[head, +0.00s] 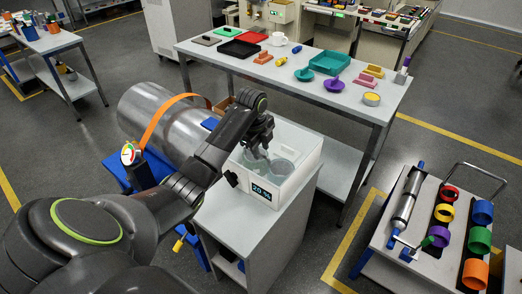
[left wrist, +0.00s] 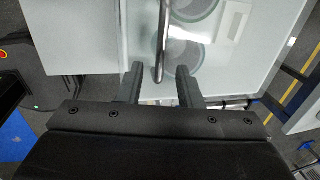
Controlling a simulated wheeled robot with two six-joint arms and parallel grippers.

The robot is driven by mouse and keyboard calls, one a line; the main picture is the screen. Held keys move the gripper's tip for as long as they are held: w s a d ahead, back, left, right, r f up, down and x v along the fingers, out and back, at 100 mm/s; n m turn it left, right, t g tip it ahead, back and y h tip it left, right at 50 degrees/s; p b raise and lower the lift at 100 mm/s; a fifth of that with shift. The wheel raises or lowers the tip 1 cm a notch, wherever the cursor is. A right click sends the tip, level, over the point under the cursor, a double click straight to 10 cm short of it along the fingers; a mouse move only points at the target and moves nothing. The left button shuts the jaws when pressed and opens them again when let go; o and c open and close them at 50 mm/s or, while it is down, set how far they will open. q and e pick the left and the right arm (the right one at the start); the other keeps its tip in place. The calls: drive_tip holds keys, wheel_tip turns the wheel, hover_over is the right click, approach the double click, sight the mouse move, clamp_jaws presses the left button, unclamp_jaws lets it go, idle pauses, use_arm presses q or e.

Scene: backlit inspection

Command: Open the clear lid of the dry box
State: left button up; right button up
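The dry box (head: 268,190) is a white box with a small dark display reading 20 %, on a grey cabinet in the middle of the head view. Its clear lid (left wrist: 215,62) looks closed; round containers show through it. A grey bar handle (left wrist: 162,38) stands out over the lid in the left wrist view. My left gripper (head: 258,152) is over the box. In the left wrist view its two fingers (left wrist: 160,72) are apart, with the handle's near end between them and gaps on both sides. The handle is hidden by my gripper in the head view. My right gripper is not in view.
A large metal cylinder (head: 150,115) with an orange strap lies left of the box. Behind stands a table (head: 215,55) with coloured trays and small parts. At right is a cart (head: 425,265) with coloured rings. Floor between the box and cart is free.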

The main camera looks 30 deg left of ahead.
use_arm(q)
drive_tip(key=shift+w+f, duration=0.15)
drive_tip(key=shift+f, duration=0.55)
clamp_jaws()
